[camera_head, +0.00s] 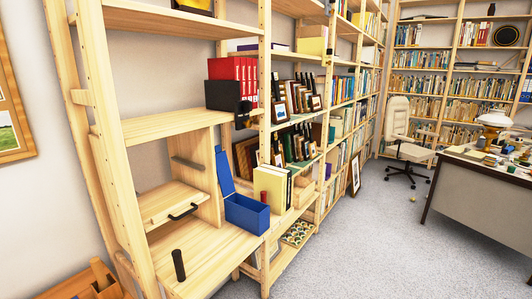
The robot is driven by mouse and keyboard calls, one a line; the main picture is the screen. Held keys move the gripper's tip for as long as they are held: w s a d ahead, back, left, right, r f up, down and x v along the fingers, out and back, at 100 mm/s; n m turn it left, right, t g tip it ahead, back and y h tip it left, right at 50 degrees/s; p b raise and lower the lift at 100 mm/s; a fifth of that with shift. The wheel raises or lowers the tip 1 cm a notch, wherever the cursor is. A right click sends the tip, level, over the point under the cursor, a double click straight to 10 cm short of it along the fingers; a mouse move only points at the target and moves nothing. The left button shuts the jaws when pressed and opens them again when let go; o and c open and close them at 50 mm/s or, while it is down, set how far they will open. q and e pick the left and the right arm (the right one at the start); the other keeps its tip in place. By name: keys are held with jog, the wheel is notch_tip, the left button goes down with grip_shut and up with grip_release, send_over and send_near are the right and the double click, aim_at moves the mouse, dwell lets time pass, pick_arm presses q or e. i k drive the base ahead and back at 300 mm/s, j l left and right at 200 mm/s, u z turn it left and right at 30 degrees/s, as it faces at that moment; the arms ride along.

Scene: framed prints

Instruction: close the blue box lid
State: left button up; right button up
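The blue box (247,214) stands on a wooden shelf board in the middle of the view. Its blue lid (224,172) is open and stands up steeply at the box's left side, tilted slightly back. The inside of the box is mostly hidden. Neither of my grippers shows in the head view.
Cream and red books (271,188) stand close to the box's right. A wooden drawer (170,203) with a black handle is to its left, and a black cylinder (178,265) stands in front. Red binders (234,74) sit above. Carpet (375,240) is free at right.

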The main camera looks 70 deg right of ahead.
aim_at(225, 181)
jog(key=i+j+z, duration=0.15)
jog(key=z, duration=1.7)
jog(key=i+l+u, duration=0.2)
jog(key=l, duration=0.5)
jog(key=i+l+u, duration=0.2)
jog(key=l, duration=0.5)
jog(key=l+u, duration=0.2)
jog(key=l, duration=0.55)
jog(key=i+l+u, duration=0.1)
jog(key=l, duration=0.3)
jog(key=i+l+u, duration=0.15)
jog(key=i+l, duration=0.15)
jog(key=i+l+u, duration=0.1)
jog(key=l, duration=0.4)
jog(key=i+l+u, duration=0.15)
jog(key=l, duration=0.3)
jog(key=i+l+u, duration=0.1)
jog(key=i+l, duration=0.15)
jog(key=l, duration=0.2)
jog(key=i+l+u, duration=0.15)
jog(key=l, duration=0.3)
jog(key=l+u, duration=0.1)
jog(key=l, duration=0.35)
jog(key=i, duration=0.05)
